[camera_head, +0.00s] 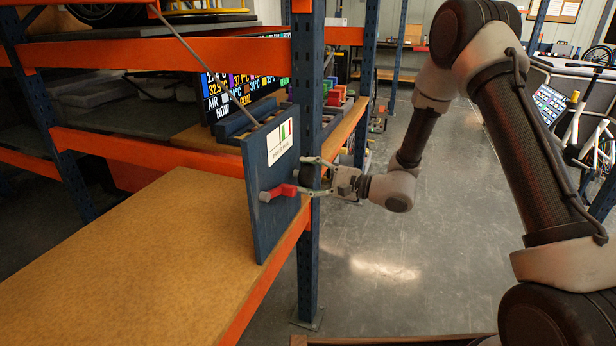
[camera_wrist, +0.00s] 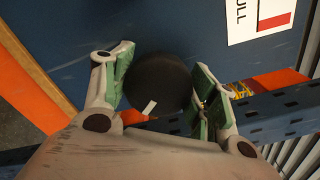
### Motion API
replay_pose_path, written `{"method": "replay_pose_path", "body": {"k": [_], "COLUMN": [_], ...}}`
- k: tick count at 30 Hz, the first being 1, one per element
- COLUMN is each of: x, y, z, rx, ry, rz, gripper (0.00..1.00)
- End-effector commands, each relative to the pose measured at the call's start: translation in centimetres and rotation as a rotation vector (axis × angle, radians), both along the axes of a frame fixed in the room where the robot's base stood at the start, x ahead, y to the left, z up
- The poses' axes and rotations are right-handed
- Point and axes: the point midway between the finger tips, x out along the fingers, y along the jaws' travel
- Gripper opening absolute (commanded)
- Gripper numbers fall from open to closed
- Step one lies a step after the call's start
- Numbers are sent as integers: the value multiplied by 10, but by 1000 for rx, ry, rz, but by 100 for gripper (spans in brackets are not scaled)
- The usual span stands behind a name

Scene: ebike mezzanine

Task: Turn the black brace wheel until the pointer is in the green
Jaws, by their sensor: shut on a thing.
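The black brace wheel (camera_wrist: 158,82) is a dark round knob with a white mark, on a blue upright panel (camera_head: 262,215). My gripper (camera_wrist: 163,82) is shut on it, one green-padded finger on each side. In the head view my gripper (camera_head: 306,175) reaches the panel from the right, and the wheel is mostly hidden by the fingers. A white gauge label (camera_head: 279,143) with a green bar is on the panel above. In the wrist view only a corner of the label (camera_wrist: 258,20) shows, with a red edge. The pointer's position is too small to tell.
A red lever (camera_head: 280,191) sticks out of the panel just left of my gripper. A blue rack post (camera_head: 308,250) stands close beside it. The wooden shelf (camera_head: 130,260) left of the panel is bare. A display screen (camera_head: 240,85) stands behind.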

Motion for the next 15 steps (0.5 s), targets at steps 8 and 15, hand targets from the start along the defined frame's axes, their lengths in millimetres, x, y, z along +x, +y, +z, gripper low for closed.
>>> {"method": "replay_pose_path", "body": {"k": [8,15], "x": [0,0], "y": [0,-1], "z": [0,0], "rx": [0,0], "ry": [1,1], "rz": [1,1], "gripper": [80,80]}}
